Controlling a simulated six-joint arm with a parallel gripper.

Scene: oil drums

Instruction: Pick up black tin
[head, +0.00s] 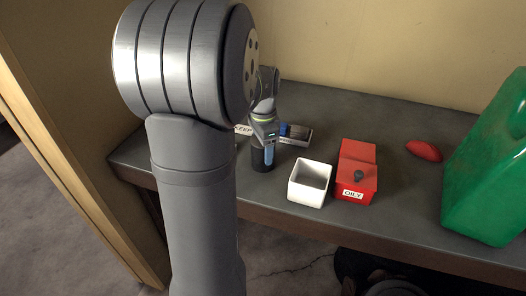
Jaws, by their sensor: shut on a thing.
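The black tin (258,161) stands at the left part of the grey bench, below my gripper (267,148). It looks like a short dark cylinder and appears upright. The other finger and part of the tin's top are hidden by the gripper. I cannot tell whether the tin's base touches the bench.
A white open box (309,189) and a red box labelled OILY (358,183) stand to the right. Behind are a KEEP sign (243,130) and a small tray (299,140). A red object (424,150) and a green container (486,175) are farther right on the bench (400,118).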

